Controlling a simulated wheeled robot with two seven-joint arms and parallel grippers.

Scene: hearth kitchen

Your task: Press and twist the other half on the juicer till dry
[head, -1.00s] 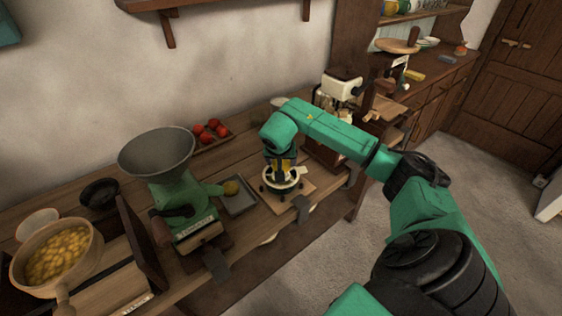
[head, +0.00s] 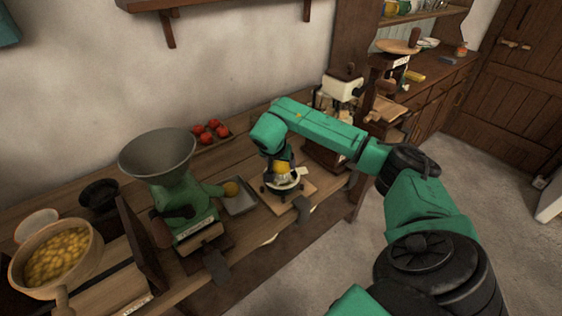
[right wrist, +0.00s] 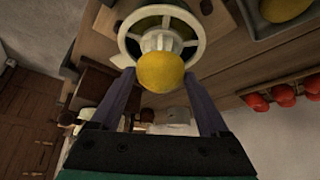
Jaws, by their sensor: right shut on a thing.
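My right gripper (head: 280,164) comes down over the juicer (head: 268,189), a pale ribbed bowl on a dark stand. It is shut on a yellow lemon half (head: 282,168). In the right wrist view the lemon half (right wrist: 161,72) sits between the two fingers (right wrist: 158,76), over the ribbed cone of the juicer (right wrist: 126,46). The lemon covers the cone's tip; I cannot tell how hard it presses. Another yellow piece (head: 231,188) lies in a grey tray (head: 242,209) left of the juicer. My left gripper is not in view.
A green grinder with a wide grey hopper (head: 157,152) stands left of the tray. A bowl of yellow pieces (head: 56,256) is at far left. Several tomatoes (head: 212,127) lie behind. A white-topped machine (head: 343,86) stands right of the juicer, close to my arm.

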